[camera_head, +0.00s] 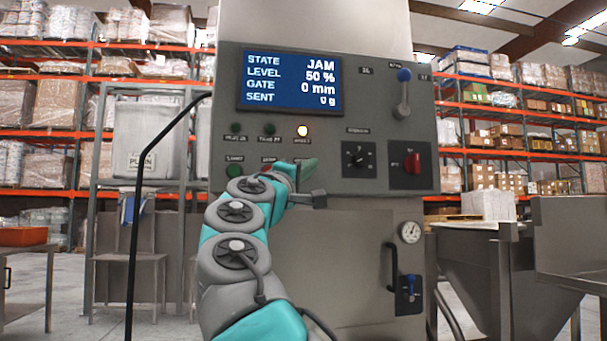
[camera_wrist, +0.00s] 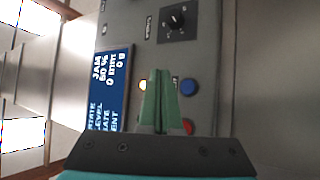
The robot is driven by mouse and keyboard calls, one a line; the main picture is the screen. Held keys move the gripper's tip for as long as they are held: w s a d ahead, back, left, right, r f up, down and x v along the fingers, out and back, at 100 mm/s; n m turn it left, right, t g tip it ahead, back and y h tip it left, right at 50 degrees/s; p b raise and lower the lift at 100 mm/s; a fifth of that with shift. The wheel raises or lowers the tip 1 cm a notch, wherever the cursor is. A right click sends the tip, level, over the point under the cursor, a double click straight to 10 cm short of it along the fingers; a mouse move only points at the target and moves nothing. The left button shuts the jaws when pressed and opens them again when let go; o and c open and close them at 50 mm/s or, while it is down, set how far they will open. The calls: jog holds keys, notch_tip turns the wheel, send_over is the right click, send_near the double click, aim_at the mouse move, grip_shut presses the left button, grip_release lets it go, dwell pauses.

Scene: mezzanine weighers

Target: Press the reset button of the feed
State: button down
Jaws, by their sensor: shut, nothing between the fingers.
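The blue button's label is not readable, and in the head view my arm and gripper cover that spot. My gripper (camera_wrist: 158,72) is shut and empty, its green fingers pointing at the panel between an amber lamp and the blue button. Contact with the panel cannot be told.
A lit amber lamp (camera_head: 302,131) sits above the button row. A green button (camera_head: 234,170) is at left. A black selector knob (camera_head: 358,156), a red switch (camera_head: 412,163) and a blue-tipped lever (camera_head: 404,90) are on the right. A steel hopper (camera_head: 470,270) stands at right.

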jog(key=w+a+p, duration=0.2)
jog(key=w+p, duration=0.4)
jog(key=w, duration=0.2)
jog(key=shift+w+a, duration=0.2)
jog(key=shift+w, duration=0.05)
jog(key=shift+w+a+r, duration=0.1)
jog(key=shift+w+a, duration=0.05)
jog(key=shift+w, duration=0.25)
dwell(2.5)
jog(key=shift+w, duration=0.4)
jog(key=shift+s, duration=0.1)
dwell(0.5)
jog(key=shift+s+b, duration=0.75)
jog(key=shift+b, duration=0.25)
jog(key=shift+d, duration=0.2)
